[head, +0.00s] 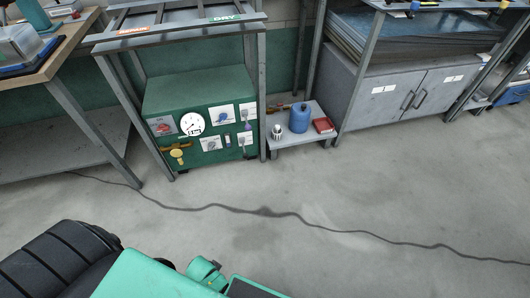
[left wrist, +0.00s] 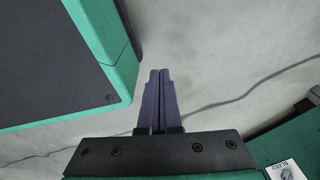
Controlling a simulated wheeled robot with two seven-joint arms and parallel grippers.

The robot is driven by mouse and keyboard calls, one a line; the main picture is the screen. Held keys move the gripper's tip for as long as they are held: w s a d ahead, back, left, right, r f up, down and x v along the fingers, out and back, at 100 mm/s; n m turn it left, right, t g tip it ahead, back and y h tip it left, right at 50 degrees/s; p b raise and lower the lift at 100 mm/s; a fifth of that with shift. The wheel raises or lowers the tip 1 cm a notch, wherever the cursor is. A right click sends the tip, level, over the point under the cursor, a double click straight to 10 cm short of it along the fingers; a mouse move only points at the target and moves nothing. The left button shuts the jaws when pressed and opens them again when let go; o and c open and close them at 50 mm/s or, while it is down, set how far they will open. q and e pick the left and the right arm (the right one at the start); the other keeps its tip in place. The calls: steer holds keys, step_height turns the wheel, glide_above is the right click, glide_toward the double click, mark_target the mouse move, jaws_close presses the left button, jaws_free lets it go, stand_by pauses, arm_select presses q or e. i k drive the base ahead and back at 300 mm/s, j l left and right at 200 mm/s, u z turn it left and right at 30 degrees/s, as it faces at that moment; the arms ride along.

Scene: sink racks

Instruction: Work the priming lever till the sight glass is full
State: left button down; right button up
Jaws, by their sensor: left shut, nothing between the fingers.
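A green machine (head: 202,98) stands on the floor under a grey rack in the head view. Its front carries a round white gauge (head: 191,124), a brass valve fitting (head: 177,154), several white label plates and small knobs. A small dark upright fitting (head: 228,140) between the lower plates may be the sight glass; its level is too small to read. I cannot tell which part is the priming lever. In the left wrist view my left gripper (left wrist: 160,73) is shut and empty, over bare floor. A plate reading BLEED (left wrist: 284,171) shows at lower right on a green surface. My right gripper is out of view.
A low grey stand (head: 293,136) right of the machine holds a blue container (head: 299,118), a red item (head: 323,125) and a small metal piece. A wooden-topped bench (head: 62,44) is at left, a grey cabinet (head: 400,92) at right.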

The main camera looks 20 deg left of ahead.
mark_target(245, 157)
steer(key=i+j+z, duration=0.25)
steer(key=j, duration=0.8)
steer(key=j+z, duration=0.25)
steer(key=j, duration=0.75)
steer(key=k, duration=0.1)
